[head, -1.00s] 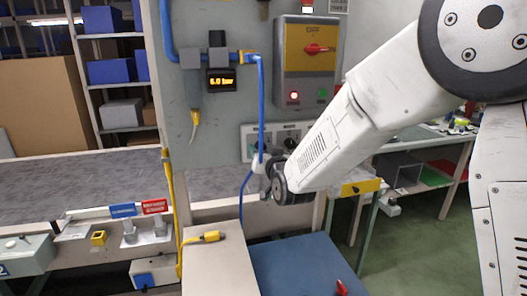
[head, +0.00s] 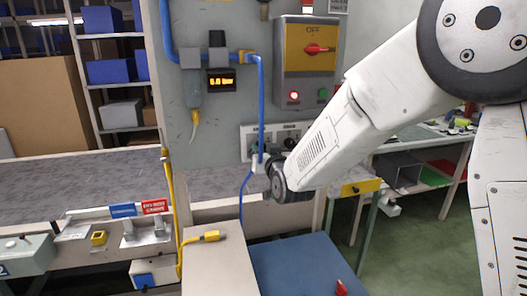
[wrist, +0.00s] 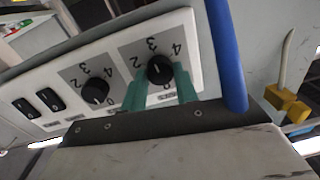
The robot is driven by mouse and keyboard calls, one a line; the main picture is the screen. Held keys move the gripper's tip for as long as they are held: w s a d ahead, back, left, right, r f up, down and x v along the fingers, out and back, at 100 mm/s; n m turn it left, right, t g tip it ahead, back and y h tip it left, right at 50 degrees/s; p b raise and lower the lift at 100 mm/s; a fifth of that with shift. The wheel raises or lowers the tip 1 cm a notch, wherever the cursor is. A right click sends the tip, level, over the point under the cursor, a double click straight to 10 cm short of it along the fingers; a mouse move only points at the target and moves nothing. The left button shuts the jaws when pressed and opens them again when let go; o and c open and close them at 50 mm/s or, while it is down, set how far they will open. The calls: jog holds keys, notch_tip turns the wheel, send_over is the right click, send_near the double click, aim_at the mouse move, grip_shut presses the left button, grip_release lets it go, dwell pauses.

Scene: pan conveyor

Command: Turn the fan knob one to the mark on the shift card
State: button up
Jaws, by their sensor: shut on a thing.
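The white switch panel (wrist: 120,72) fills the middle of the wrist view, tilted. It carries two black rotary knobs on grey numbered dials. My gripper (wrist: 160,78) has its green fingers shut on the black knob (wrist: 159,69) nearer the blue hose. Digits 2, 3 and 4 show around that knob; its pointer is too small to read surely. The other knob (wrist: 95,91) is free, left of my fingers. In the head view my wrist partly covers the panel (head: 250,131). Knob names are not legible. I cannot make out the shift card.
A blue hose (wrist: 226,55) runs close beside the held knob. A yellow-and-grey box with a red switch (head: 316,49) is above the panel in the head view. A blue-topped surface (head: 300,268) and a yellow connector (head: 211,236) are below.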

jog(key=n, duration=0.9)
jog(key=shift+n, duration=0.4)
jog(key=shift+a+n, duration=0.1)
jog(key=shift+n, duration=0.2)
jog(key=o, duration=1)
jog(key=shift+c, duration=0.2)
jog(key=shift+s, duration=0.1)
jog(key=v, duration=0.7)
jog(key=shift+s+r, duration=0.2)
jog(key=shift+s, duration=0.2)
